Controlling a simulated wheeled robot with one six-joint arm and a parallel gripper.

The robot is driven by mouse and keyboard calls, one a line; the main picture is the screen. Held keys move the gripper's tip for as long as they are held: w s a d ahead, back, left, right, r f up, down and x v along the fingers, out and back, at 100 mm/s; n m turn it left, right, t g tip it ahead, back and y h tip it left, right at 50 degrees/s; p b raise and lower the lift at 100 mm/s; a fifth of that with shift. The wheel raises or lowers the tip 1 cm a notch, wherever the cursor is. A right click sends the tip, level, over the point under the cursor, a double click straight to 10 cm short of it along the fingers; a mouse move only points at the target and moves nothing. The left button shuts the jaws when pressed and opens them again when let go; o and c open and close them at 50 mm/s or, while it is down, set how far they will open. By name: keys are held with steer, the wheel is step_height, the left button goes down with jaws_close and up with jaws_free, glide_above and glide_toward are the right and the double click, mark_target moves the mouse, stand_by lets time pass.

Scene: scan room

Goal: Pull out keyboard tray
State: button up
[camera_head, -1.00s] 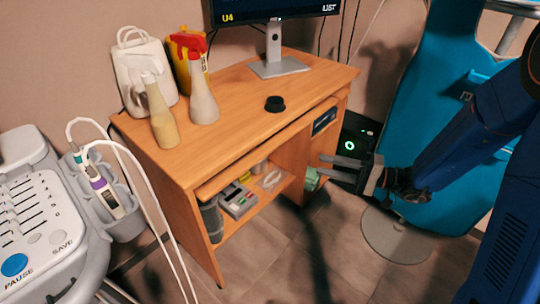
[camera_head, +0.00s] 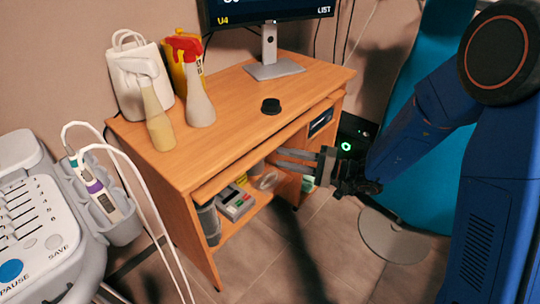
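The wooden desk (camera_head: 225,110) stands in the middle. Its keyboard tray (camera_head: 232,173) is a thin wooden board under the desktop, with its front edge showing close below the top. My gripper (camera_head: 277,158) comes in from the right, its two grey fingers pointing left at the tray's front edge. The fingers are apart with a gap between them, and nothing shows held. Whether they touch the tray or are in front of it I cannot tell. The fingers and wrist hide part of the desk's lower opening.
A monitor stand (camera_head: 272,70), a black puck-like object (camera_head: 271,106) and two spray bottles (camera_head: 199,100) are on the desktop. A grey device (camera_head: 236,203) lies on the lower shelf. A medical console (camera_head: 40,220) is at left, a blue chair (camera_head: 425,150) at right. Floor in front is clear.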

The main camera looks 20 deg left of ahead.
mark_target(267, 154)
steer(key=shift+a, duration=2.75)
jaws_close()
